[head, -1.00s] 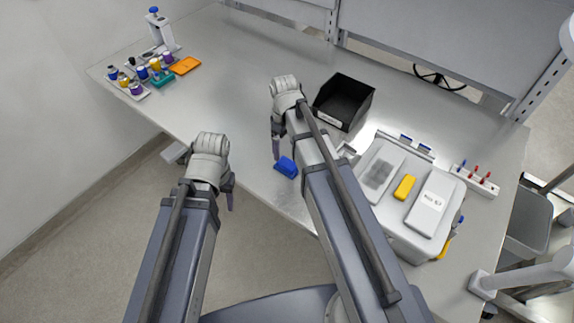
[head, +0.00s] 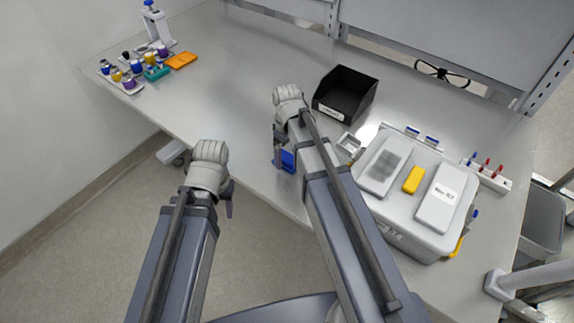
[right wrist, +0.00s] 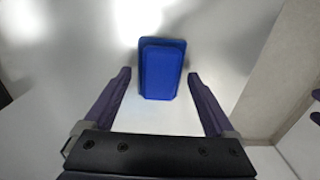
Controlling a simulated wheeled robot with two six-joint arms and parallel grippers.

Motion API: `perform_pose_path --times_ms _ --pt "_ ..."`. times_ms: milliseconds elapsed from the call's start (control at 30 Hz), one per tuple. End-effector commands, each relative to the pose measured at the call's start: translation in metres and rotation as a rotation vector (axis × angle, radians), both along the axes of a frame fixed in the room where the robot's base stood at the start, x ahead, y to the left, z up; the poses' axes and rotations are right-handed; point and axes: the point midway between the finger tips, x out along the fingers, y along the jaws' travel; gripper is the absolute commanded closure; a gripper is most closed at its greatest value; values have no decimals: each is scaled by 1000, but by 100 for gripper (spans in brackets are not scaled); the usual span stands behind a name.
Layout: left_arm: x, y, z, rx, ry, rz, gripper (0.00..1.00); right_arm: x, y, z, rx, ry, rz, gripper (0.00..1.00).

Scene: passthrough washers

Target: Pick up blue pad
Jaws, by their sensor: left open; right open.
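The blue pad (head: 287,160) lies on the grey table near its front edge, partly hidden by my right arm in the head view. In the right wrist view the blue pad (right wrist: 162,70) lies ahead, its near end just between the fingertips of my right gripper (right wrist: 159,75). That gripper is open and empty, with a gap on each side of the pad. The right gripper (head: 278,160) shows beside the pad in the head view. My left gripper (head: 229,206) is open, off the table's front edge, with nothing seen in it.
A black bin (head: 345,95) stands behind my right arm. A white case (head: 400,225) with a yellow block (head: 413,180) on it stands to the right. An orange tray (head: 181,60) and several small bottles sit at the far left. The table's middle left is clear.

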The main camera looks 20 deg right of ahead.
Motion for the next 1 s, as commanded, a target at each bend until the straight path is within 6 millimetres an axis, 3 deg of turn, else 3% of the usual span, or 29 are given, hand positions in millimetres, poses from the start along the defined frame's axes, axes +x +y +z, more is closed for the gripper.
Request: perform_pose_path --times_ms 200,1000 --pt "0 0 0 0 0 0 50 0 0 0 0 0 0 10" --pt "0 0 0 0 0 0 50 0 0 0 0 0 0 100"
